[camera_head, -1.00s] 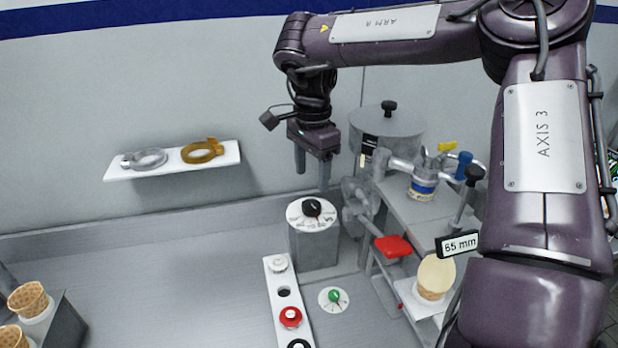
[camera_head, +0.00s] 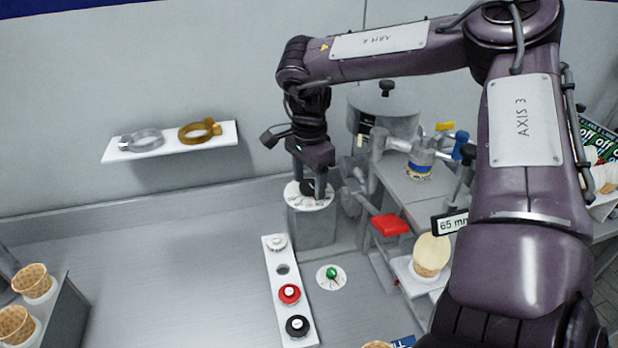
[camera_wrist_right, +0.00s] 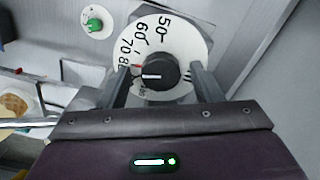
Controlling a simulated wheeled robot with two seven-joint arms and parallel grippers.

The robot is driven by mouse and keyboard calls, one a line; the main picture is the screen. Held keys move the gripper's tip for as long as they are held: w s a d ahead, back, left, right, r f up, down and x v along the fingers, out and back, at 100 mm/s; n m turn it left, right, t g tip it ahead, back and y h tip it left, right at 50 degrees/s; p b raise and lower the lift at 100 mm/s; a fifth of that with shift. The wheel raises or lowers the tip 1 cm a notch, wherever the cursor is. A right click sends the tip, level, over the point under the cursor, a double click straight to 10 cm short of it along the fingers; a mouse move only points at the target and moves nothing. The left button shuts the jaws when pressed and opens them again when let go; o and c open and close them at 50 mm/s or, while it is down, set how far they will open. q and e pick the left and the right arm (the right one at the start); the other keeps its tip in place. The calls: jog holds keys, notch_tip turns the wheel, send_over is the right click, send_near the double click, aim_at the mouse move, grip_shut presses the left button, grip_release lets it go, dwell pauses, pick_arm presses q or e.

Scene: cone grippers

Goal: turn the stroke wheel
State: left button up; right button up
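The wheel is a black knob (camera_wrist_right: 156,72) on a white dial (camera_wrist_right: 185,40) numbered 50, 60, 70 and further round. The knob bears a white line, and a red mark shows beside it near the 70 to 80 part. In the head view the dial (camera_head: 297,201) tops a grey box (camera_head: 312,228), its knob largely hidden by my gripper. My right gripper (camera_head: 308,192) points down over the dial. In the wrist view its open fingers (camera_wrist_right: 162,84) stand either side of the knob, with a gap on each side. My left gripper is out of view.
A grey handwheel mechanism (camera_head: 353,200) and a red pad (camera_head: 390,225) stand close right of the box. A white button strip (camera_head: 270,252) and a green knob (camera_head: 331,272) lie in front. A 65 mm display (camera_head: 452,222) stands right.

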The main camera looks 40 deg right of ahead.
jog(key=c, duration=0.9)
jog(key=shift+c, duration=0.2)
jog(key=shift+m, duration=0.3)
jog(key=m, duration=0.4)
jog(key=shift+w+m, duration=0.1)
jog(key=shift+m, duration=0.2)
jog(key=m+b, duration=0.1)
jog(key=m, duration=0.5)
jog(key=shift+m, duration=0.3)
jog(key=shift+r, duration=0.1)
jog(key=o, duration=1)
